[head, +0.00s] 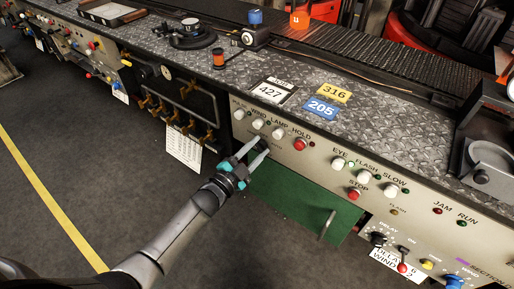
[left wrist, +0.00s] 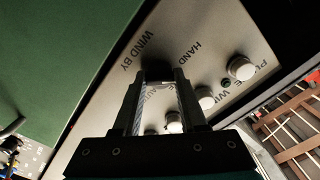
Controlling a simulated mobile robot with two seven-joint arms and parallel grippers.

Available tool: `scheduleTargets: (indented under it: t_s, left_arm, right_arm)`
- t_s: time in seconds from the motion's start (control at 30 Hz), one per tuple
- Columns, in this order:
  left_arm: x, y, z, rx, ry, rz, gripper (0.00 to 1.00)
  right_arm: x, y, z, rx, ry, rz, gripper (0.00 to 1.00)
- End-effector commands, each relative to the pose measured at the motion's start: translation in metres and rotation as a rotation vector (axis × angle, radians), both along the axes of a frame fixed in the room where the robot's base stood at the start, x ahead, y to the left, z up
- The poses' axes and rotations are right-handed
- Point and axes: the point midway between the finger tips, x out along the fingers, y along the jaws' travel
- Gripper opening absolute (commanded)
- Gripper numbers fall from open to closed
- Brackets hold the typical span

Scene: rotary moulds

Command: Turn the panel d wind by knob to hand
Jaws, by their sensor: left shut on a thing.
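The wind by knob (left wrist: 158,74) is dark and sits on a pale panel (left wrist: 130,88), beside the printed words "WIND BY" and "HAND" in the left wrist view. My left gripper (left wrist: 160,84) is shut on this knob, a finger on each side. Which way the knob points is hidden by the fingers and shadow. In the head view my left gripper (head: 259,150) reaches the panel just below the row of buttons, and the knob there is mostly covered. My right gripper is in neither view.
White buttons (head: 258,124) and a red button (head: 299,144) sit just above the gripper. A green door (head: 305,200) with a handle lies below right. Brass valves (head: 165,110) stand to the left. The grey floor (head: 90,160) in front is clear.

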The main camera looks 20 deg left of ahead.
Motion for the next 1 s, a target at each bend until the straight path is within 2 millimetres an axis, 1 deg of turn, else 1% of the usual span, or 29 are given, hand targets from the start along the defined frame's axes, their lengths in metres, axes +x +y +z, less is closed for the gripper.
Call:
scheduleTargets:
  t_s: [0.37, 0.4, 0.63, 1.0]
  left_arm:
    - [0.0, -0.0002, 0.0003, -0.008, 0.001, 0.0, 0.0]
    - [0.0, -0.0002, 0.0003, -0.008, 0.001, 0.0, 0.46]
    - [0.0, -0.0002, 0.0002, -0.006, 0.001, 0.001, 0.71]
    - [-0.0002, 0.0004, -0.0001, -0.005, 0.002, 0.0, 0.71]
  right_arm:
    - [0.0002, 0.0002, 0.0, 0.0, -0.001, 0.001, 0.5]
    - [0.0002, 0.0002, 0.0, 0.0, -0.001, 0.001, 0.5]
    - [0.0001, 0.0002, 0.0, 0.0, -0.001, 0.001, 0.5]
    - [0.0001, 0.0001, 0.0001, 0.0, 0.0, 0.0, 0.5]
